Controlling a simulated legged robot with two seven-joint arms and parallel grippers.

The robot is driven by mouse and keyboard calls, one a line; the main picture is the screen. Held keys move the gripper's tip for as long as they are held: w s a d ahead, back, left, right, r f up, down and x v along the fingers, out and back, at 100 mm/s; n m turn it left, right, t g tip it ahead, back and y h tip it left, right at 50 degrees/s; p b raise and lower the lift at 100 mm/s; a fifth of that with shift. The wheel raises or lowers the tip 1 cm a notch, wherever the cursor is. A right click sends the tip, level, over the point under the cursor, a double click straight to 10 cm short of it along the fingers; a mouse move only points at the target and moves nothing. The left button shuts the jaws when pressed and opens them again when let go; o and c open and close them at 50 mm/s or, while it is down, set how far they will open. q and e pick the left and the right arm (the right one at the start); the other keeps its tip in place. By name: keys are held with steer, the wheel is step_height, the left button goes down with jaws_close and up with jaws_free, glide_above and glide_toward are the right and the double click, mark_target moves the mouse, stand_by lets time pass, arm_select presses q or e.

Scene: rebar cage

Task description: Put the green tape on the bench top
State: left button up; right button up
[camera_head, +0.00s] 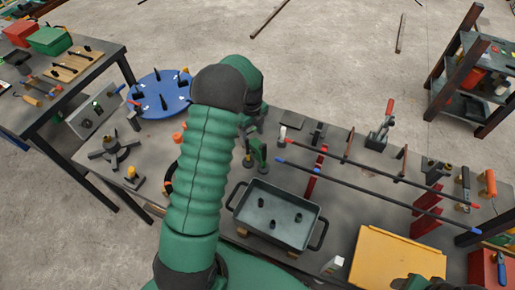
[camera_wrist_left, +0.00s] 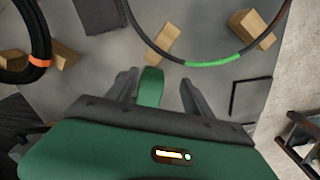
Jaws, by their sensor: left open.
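A green band (camera_wrist_left: 151,88), which looks like the green tape roll seen nearly edge-on, lies between the fingers of my left gripper (camera_wrist_left: 158,88) in the left wrist view. The gripper is open, with a gap on each side of the band, nearer the left finger. I cannot tell its height above the surface behind it. In the head view my left gripper (camera_head: 256,152) is over the grey bench top (camera_head: 335,185), behind the tray. I cannot make out the tape there. A dark and green part of my right arm shows at the bottom edge; its jaws are unclear.
A dark tray (camera_head: 276,214) with small dark pieces stands on the bench. A blue round plate (camera_head: 160,92) is at left, long rods (camera_head: 370,183) at right. The wrist view shows a thin hoop with a green section (camera_wrist_left: 215,61), a black coil (camera_wrist_left: 38,50) and wooden blocks.

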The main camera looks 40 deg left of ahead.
mark_target(251, 142)
arm_select(q)
steer(key=f, duration=0.2)
steer(key=s+f, duration=0.1)
steer(key=shift+s+d+f, duration=0.15)
steer(key=shift+d+f, duration=0.05)
steer(key=shift+f, duration=0.15)
steer(key=shift+w+f, duration=0.2)
steer(key=shift+f, duration=0.05)
steer(key=shift+a, duration=0.15)
steer(key=c, duration=0.6)
steer(key=shift+r, duration=0.1)
jaws_close()
